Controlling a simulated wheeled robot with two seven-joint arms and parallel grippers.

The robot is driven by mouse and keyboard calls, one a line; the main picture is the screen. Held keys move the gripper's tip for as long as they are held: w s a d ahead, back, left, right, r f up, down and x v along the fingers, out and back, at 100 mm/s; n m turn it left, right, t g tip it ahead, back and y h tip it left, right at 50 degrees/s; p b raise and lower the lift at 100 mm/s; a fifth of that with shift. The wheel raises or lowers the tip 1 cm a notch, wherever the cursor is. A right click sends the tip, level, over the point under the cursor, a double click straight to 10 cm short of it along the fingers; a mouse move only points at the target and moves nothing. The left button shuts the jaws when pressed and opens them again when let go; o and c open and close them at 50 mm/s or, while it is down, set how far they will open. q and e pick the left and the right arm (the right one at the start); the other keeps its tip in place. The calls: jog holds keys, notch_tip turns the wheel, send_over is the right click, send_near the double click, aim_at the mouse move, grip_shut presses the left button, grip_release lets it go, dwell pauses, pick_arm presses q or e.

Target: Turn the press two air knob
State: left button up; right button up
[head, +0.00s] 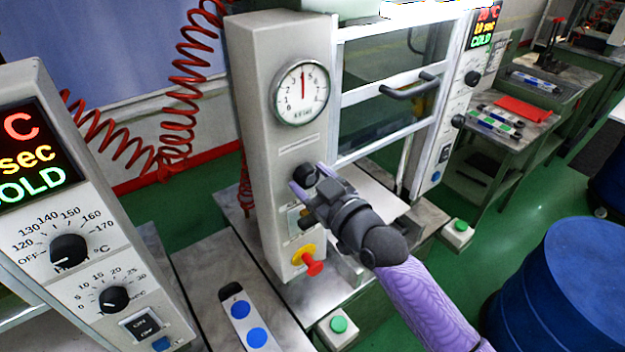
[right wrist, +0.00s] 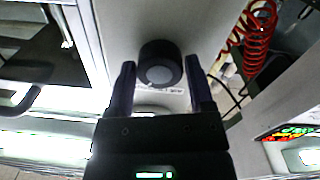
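The black air knob (head: 306,174) sits on the front of the grey press column, below the round pressure gauge (head: 301,92), whose needle points almost straight up. My right gripper (head: 308,182) is at the knob with its fingers pointing toward the column. In the right wrist view the knob (right wrist: 160,63) lies between the tips of the two open fingers (right wrist: 158,82), with a visible gap on each side. I cannot tell how deep the fingers reach along it. My left gripper is not in view.
Below the knob are a yellow and red emergency button (head: 309,262) and a green button box (head: 338,326). A control panel (head: 75,230) with dials stands at the left. A glazed press door with a dark handle (head: 410,86) is to the right. A blue drum (head: 565,280) stands at lower right.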

jog(key=c, duration=0.8)
jog(key=shift+m, duration=0.4)
jog(key=shift+m+p, duration=0.35)
jog(key=shift+m, duration=2.15)
jog(key=o, duration=1.3)
jog(key=shift+c, duration=0.2)
